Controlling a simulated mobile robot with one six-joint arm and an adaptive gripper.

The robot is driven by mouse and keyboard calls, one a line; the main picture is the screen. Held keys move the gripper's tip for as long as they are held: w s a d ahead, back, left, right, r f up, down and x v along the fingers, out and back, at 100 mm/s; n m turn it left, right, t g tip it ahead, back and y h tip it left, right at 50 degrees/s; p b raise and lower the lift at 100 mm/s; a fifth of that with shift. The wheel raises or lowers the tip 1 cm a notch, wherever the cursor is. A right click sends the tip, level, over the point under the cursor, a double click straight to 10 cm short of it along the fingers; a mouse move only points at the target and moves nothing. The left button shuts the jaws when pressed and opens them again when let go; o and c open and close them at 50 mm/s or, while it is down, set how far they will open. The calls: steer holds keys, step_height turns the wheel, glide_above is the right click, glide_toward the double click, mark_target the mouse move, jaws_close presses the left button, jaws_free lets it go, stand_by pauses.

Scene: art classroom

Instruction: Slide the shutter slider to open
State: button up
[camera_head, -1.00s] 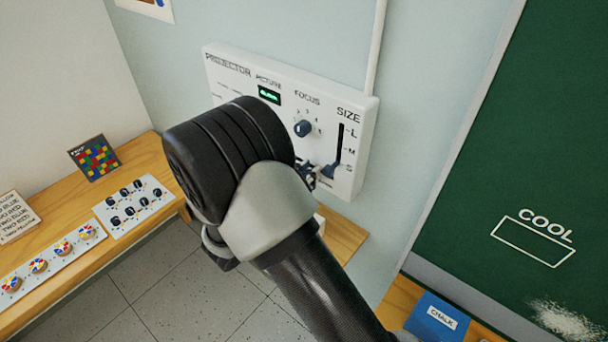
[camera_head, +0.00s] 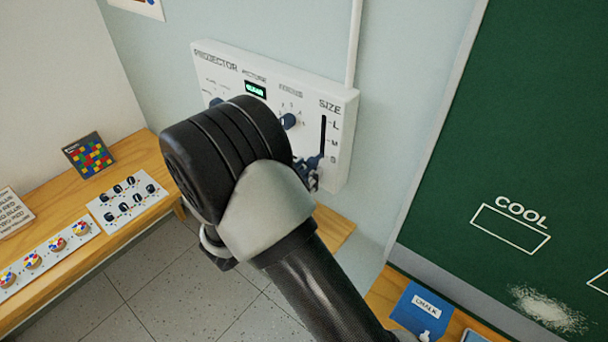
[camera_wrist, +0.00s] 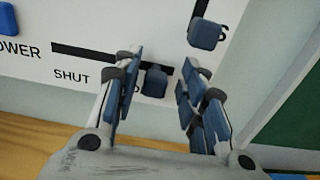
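The shutter slider knob (camera_wrist: 155,82) is a small dark blue block on the white projector panel (camera_wrist: 75,20). Its horizontal slot (camera_wrist: 85,53) has SHUT printed under the left part; the label at the right is mostly hidden. The knob sits toward the slot's right part. My gripper (camera_wrist: 160,85) is open, with one finger on each side of the knob and small gaps visible. In the head view the panel (camera_head: 347,105) is on the wall, and my arm hides its lower part with the shutter slider.
The size slider (camera_wrist: 205,33) is just above my right finger in the wrist view. A blue power button (camera_wrist: 8,18) is at the left. A wooden bench (camera_head: 70,195) with control boards stands left, and a green chalkboard (camera_head: 520,110) right.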

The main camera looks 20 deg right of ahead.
steer(key=v, duration=1.2)
steer(key=s+d+r+m+g+y+b, duration=0.1)
steer(key=s+d+m+g+y+b, duration=0.35)
steer(key=s+d+m+g, duration=0.7)
steer(key=s+a+f+m+t+y+b, duration=0.1)
steer(key=s+a+m+t+y+b, duration=0.1)
steer(key=s+m+t+y+b, duration=0.3)
steer(key=shift+s+a+m+t+y+b, duration=0.35)
steer(key=shift+s+m+y+b, duration=0.4)
steer(key=shift+s+m+y, duration=2.7)
